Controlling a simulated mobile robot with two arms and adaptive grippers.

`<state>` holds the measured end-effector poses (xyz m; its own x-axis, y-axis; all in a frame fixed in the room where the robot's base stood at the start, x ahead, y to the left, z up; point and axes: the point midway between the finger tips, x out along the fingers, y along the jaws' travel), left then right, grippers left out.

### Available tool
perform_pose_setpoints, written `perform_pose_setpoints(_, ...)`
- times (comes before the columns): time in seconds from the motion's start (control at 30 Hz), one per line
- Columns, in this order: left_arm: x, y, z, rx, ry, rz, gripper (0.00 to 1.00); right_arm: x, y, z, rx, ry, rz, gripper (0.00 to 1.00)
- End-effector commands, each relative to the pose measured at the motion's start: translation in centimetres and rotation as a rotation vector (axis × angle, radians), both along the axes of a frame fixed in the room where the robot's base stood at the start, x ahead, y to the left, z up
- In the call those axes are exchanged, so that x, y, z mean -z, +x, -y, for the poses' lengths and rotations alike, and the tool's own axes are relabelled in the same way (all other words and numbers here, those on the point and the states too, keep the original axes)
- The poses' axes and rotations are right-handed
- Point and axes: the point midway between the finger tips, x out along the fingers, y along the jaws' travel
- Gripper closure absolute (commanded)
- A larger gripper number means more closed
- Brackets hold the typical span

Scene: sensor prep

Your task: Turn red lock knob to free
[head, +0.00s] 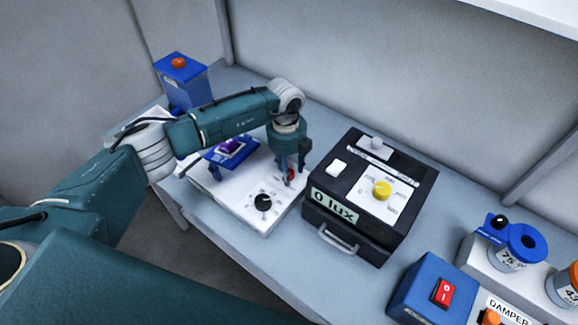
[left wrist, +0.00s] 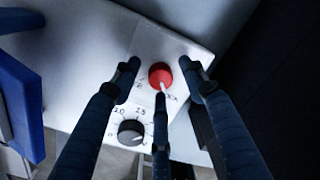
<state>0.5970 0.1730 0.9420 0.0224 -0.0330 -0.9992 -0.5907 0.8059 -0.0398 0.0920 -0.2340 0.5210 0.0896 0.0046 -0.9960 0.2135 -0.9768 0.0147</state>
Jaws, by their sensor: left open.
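The red lock knob (head: 291,176) sits on the white panel (head: 233,212), partly hidden by my left gripper (head: 291,170) in the head view. In the left wrist view the red knob (left wrist: 160,72) shows between the fingertips of my left gripper (left wrist: 159,78). Its white pointer is directed down and slightly right. The fingers are open, with gaps visible on both sides of the knob. Whether any finger touches it I cannot tell. Labels beside it are too blurred to read. My right gripper is not in view.
A black dial (head: 263,202) is on the same panel, near the front. A blue holder with a purple part (head: 229,147) stands to its left. A black box (head: 345,230) reading "0 lux", with a yellow knob (head: 382,190), stands close on the right. A blue switch box (head: 432,288) is farther right.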

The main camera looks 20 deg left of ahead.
Motion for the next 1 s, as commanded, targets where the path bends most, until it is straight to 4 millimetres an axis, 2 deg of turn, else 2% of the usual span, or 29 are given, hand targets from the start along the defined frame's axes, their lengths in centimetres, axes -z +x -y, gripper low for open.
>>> perform_pose_setpoints(0.1, 0.4, 0.0, 0.0, 0.000, 0.000, 0.000, 0.57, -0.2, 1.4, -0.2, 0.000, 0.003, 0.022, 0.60)
perform_pose_setpoints(0.3, 0.4, 0.0, 0.0, 0.001, 0.000, 0.000, 0.57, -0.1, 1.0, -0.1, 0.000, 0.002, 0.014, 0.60)
perform_pose_setpoints(0.37, 0.4, 0.0, 0.0, 0.001, 0.000, 0.000, 0.67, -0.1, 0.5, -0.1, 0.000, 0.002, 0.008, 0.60)
perform_pose_setpoints(0.53, 0.4, 0.0, 0.0, 0.001, 0.000, 0.000, 1.00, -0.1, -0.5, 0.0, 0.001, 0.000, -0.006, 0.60)
perform_pose_setpoints(0.77, 0.4, 0.1, 0.0, 0.011, 0.000, 0.002, 1.00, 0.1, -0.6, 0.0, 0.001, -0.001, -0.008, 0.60)
perform_pose_setpoints(1.0, 0.6, 0.1, 0.0, 0.095, 0.000, 0.004, 1.00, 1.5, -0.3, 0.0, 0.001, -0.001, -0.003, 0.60)
